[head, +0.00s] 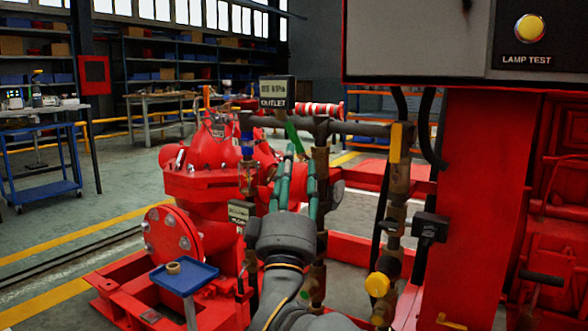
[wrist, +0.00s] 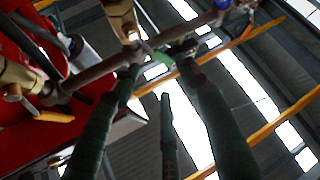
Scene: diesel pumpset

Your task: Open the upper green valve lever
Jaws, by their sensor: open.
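The upper green valve lever (head: 293,136) slants down from the dark horizontal pipe, below and right of the OUTLET display. In the wrist view the green lever (wrist: 157,58) shows small, beyond my fingertips and between the outer two. My gripper (head: 298,168) has long green fingers pointing up, just below the lever in the head view. In the wrist view my gripper (wrist: 163,78) is open, its fingers spread apart with nothing between them. The fingertips look close to the lever; I cannot tell whether they touch it. Part of the valve is hidden behind the fingers.
The pipe (head: 362,128) runs right to a valve with a yellow lever (head: 396,143). A red pump (head: 205,165) stands behind and left of my arm. The control panel (head: 420,40) overhangs at upper right. A small blue tray (head: 172,281) stands at lower left.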

